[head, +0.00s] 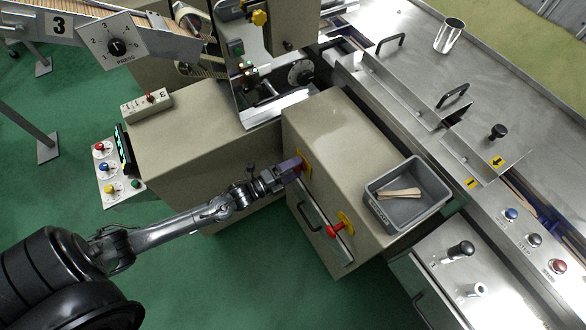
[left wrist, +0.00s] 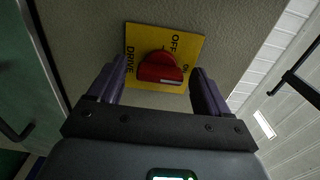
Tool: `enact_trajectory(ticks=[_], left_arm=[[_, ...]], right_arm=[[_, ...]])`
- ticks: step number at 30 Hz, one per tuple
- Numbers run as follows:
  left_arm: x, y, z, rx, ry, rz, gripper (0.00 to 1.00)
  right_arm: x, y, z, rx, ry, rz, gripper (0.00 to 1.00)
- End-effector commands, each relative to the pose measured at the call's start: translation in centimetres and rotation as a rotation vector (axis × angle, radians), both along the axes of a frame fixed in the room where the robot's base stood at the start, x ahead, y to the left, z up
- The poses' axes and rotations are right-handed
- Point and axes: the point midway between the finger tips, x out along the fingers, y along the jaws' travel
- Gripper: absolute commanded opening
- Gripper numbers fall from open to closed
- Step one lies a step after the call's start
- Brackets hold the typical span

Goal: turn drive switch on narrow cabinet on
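The drive switch is a red rotary knob (left wrist: 160,68) on a yellow plate (left wrist: 187,45) lettered DRIVE, OFF and ON. Its grip bar lies roughly crosswise in the left wrist view, with a pale mark on its near face. In the head view the plate (head: 306,161) is on the side of the narrow beige cabinet (head: 325,125); the knob is hidden there by my gripper. My left gripper (head: 292,167) is at the plate. In the left wrist view its two purple fingers (left wrist: 158,85) are apart, one on each side of the knob, with gaps visible. My right gripper is not in view.
A second red switch (head: 335,231) on a yellow plate and a drawer handle (head: 308,217) sit on the same cabinet face. A grey bin (head: 408,213) with wooden sticks stands on top. A wider beige cabinet (head: 190,130) is close on the left. Green floor lies below.

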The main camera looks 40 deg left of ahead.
Motion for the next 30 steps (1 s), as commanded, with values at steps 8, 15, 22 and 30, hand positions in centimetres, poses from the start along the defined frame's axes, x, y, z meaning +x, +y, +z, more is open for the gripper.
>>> enact_trajectory(ticks=[8,15,22,30], left_arm=[[-0.3,0.1,0.0,-0.001,0.001,0.000,0.79],[-3.2,1.0,0.0,0.001,0.004,-0.001,0.79],[-7.0,2.2,0.0,0.000,0.003,-0.001,0.79],[-9.8,3.1,0.0,0.000,0.001,0.000,0.79]], right_arm=[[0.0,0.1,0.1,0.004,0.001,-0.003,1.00],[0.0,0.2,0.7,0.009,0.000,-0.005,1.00],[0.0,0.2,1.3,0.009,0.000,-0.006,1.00],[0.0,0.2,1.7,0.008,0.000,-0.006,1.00]])
